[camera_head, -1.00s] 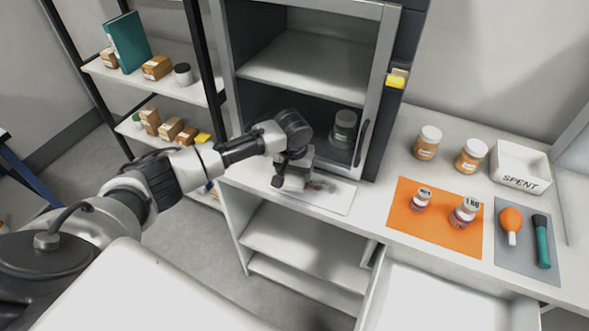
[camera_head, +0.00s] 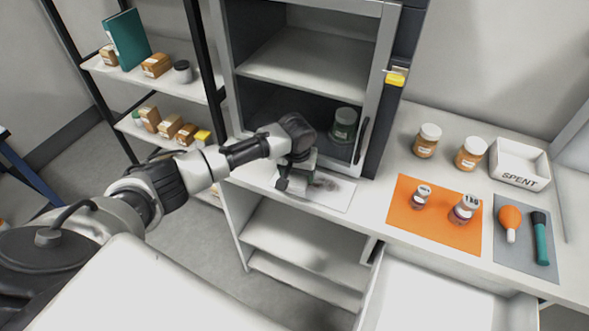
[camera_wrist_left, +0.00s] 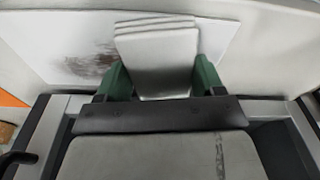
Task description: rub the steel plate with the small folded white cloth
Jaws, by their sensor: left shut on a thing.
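The steel plate (camera_head: 338,198) lies flat on the counter in front of the open cabinet, pale, with a dark smudge right of my gripper. In the left wrist view the plate (camera_wrist_left: 50,42) shows the brown-black smudge left of the cloth. My left gripper (camera_head: 297,181) is over the plate's left part, pointing down. Its green fingers, seen in the left wrist view (camera_wrist_left: 161,80), are shut on the folded white cloth (camera_wrist_left: 157,50). The cloth is at or just above the plate; contact is hard to tell. My right gripper is out of view.
The cabinet (camera_head: 318,70) rises right behind the plate, with a green-grey jar (camera_head: 344,125) inside. To the right are an orange mat (camera_head: 410,228) with two small jars, two orange jars and the SPENT tray (camera_head: 507,181). An open drawer (camera_head: 430,295) juts out in front.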

